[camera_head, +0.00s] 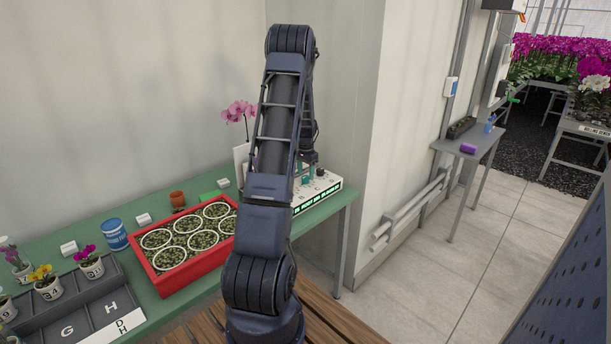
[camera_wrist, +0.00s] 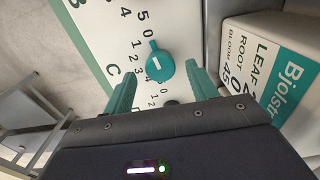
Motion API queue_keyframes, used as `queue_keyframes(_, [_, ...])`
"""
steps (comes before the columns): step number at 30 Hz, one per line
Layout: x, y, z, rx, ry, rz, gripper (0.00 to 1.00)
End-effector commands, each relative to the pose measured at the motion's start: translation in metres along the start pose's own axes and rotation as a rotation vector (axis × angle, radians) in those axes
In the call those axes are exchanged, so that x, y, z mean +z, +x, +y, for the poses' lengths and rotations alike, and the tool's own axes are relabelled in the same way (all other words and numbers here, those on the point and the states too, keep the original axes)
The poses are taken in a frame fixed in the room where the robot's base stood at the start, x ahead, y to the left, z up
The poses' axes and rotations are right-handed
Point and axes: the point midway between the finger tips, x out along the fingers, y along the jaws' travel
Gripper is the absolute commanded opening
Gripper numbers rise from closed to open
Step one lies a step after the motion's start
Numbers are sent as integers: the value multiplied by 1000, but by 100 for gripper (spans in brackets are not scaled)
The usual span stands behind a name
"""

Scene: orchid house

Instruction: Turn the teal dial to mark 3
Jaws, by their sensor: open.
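The teal dial (camera_wrist: 160,68) is on a white panel (camera_wrist: 100,18) in the wrist view. Its small tab points to the top of the picture, near the printed 0. Marks 1, 2 and 3 run down its left side. My gripper (camera_wrist: 162,74) is open, with one teal finger on each side of the dial; I cannot tell whether either touches it. In the head view the white panel (camera_head: 325,190) is at the right end of the green bench, partly hidden by my arm.
A white and teal carton (camera_wrist: 262,65) stands close right of my gripper in the wrist view. A red tray of pots (camera_head: 160,281), a blue tin (camera_head: 114,235) and a grey lettered tray (camera_head: 90,318) are on the green bench (camera_head: 150,325). A wall stands behind.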

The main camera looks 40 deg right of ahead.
Motion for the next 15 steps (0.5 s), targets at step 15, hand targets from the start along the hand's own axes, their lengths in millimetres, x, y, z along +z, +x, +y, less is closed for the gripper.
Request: queue_keyframes(15, [0, 14, -1, -1, -1, 0, 56])
